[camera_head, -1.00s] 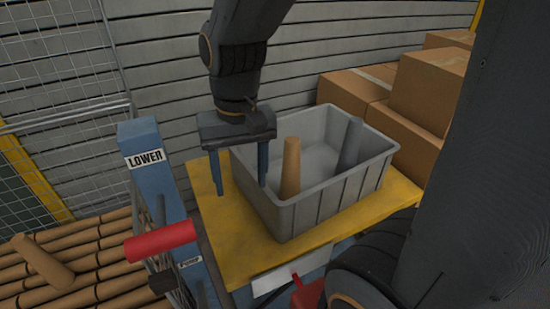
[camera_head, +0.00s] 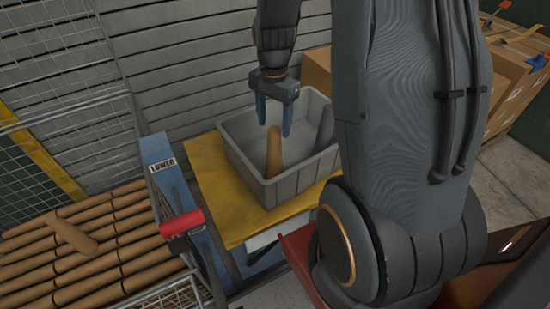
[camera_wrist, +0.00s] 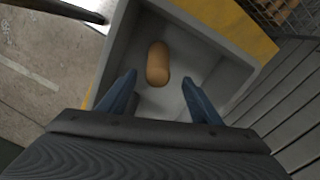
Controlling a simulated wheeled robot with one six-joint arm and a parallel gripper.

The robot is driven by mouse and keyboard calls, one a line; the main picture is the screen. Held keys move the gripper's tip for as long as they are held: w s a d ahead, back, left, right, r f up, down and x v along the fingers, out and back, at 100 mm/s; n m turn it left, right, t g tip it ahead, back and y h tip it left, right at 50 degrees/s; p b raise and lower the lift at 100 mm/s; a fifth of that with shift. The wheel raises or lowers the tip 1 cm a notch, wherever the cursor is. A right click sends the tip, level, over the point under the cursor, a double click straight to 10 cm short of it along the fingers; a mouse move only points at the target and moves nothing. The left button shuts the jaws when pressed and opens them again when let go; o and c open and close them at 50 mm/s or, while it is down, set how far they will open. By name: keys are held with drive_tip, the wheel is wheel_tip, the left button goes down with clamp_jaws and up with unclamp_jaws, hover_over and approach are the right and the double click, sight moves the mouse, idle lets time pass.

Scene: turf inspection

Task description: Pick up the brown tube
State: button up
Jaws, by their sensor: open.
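A brown tube (camera_head: 274,152) stands upright in the grey bin (camera_head: 243,158), near the bin's left front side. My gripper (camera_head: 273,116) is open and empty above the bin, with its blue fingers pointing down over the tube. In the wrist view the brown tube (camera_wrist: 157,64) shows from above, beyond and between the two open fingertips (camera_wrist: 158,82), apart from both.
A dark grey tube (camera_head: 325,125) stands in the bin's right part. The bin rests on a yellow platform (camera_head: 215,190). A blue post marked LOWER (camera_head: 163,165) and a red cylinder (camera_head: 182,223) are to the left. Cardboard boxes (camera_head: 317,73) stand behind at the right.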

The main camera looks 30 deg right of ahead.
sight(274, 140)
drive_tip(key=shift+s+a+f+p, duration=0.1)
drive_tip(key=shift+f+p, duration=0.1)
drive_tip(key=shift+f, duration=0.95)
drive_tip(key=shift+s+d+f+p, duration=0.1)
drive_tip(key=shift+f+p, duration=0.1)
drive_tip(key=shift+f, duration=0.9)
drive_tip(key=shift+s+a+f+p, duration=0.1)
drive_tip(key=shift+f+p, duration=0.1)
drive_tip(key=shift+f, duration=0.95)
drive_tip(key=c, duration=1.4)
